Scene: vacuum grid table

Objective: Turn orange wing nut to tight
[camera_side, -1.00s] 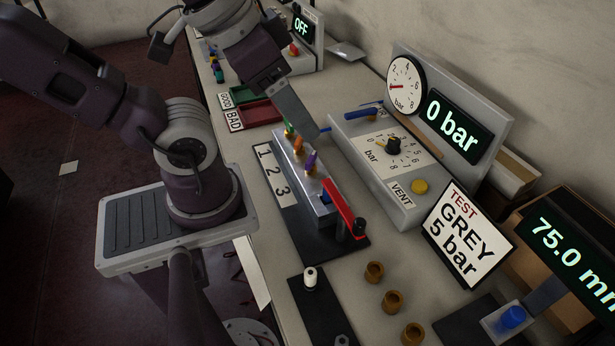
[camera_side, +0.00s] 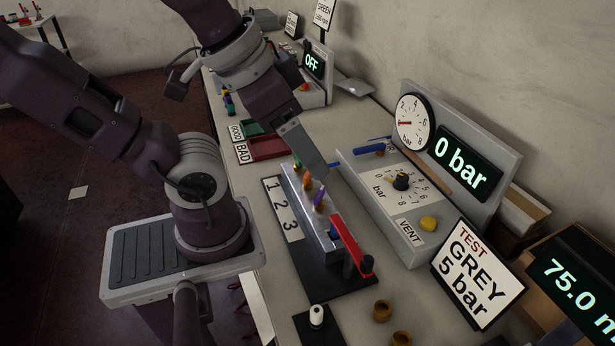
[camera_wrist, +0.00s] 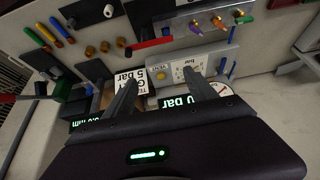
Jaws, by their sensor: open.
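The orange wing nut (camera_side: 307,181) is the middle one of three on a grey metal block (camera_side: 326,232), between a green wing nut (camera_side: 297,164) and a purple one (camera_side: 319,196). In the wrist view the orange wing nut (camera_wrist: 218,22) shows near the top, small, so its exact angle is hard to read. My gripper (camera_side: 318,168) hangs just behind and right of the wing nuts in the side view, apart from them as far as I can tell. In the wrist view its two fingers (camera_wrist: 160,78) are spread with nothing between them.
A red lever (camera_side: 350,246) is at the block's near end. Right of the block stands a pressure panel (camera_side: 398,212) with a dial, a gauge and a "0 bar" display (camera_side: 462,164). A "TEST GREY 5 bar" sign (camera_side: 478,272) and brass fittings (camera_side: 382,311) are nearer.

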